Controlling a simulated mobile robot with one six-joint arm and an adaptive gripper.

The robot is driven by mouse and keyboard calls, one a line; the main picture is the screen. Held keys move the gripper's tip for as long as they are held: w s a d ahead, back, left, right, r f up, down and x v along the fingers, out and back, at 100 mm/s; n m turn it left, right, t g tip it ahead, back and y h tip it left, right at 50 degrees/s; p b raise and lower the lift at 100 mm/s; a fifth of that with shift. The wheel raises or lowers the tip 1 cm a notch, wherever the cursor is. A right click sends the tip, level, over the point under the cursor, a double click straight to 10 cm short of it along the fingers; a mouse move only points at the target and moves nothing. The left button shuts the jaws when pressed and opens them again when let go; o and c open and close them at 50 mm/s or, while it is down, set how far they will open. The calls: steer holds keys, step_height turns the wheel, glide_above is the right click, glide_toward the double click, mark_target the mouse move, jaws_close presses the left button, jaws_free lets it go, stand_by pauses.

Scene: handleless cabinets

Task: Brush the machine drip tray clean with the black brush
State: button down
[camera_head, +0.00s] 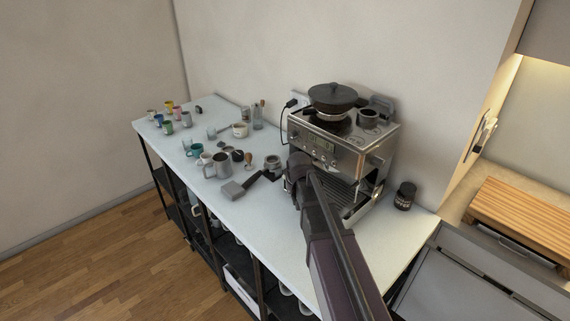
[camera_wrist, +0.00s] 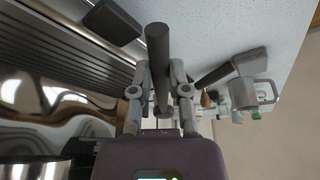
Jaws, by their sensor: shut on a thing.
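The coffee machine (camera_head: 342,145) stands on the white counter. Its slatted drip tray (camera_head: 338,192) is partly hidden behind my arm in the head view. The tray's slats (camera_wrist: 65,50) fill the upper left of the wrist view. My gripper (camera_wrist: 162,85) is shut on a dark cylindrical piece, apparently the black brush (camera_wrist: 158,45), which sticks out between the fingers. The brush's far end and any bristles cannot be made out. In the head view my gripper (camera_head: 297,165) is in front of the machine, by the tray's left side. I cannot tell whether the brush touches the tray.
A grey block with a dark handle (camera_head: 234,190), a metal pitcher (camera_head: 220,167) and a portafilter (camera_head: 272,163) are left of the machine. Several cups stand further left. A dark jar (camera_head: 404,195) is to its right. A black block (camera_wrist: 113,20) is near the tray edge.

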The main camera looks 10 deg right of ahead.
steer(key=w+a+r+n+p, duration=0.1)
steer(key=w+r+p, duration=0.3)
steer(key=w, duration=0.6)
steer(key=shift+a+r, duration=0.25)
steer(key=shift+r, duration=0.2)
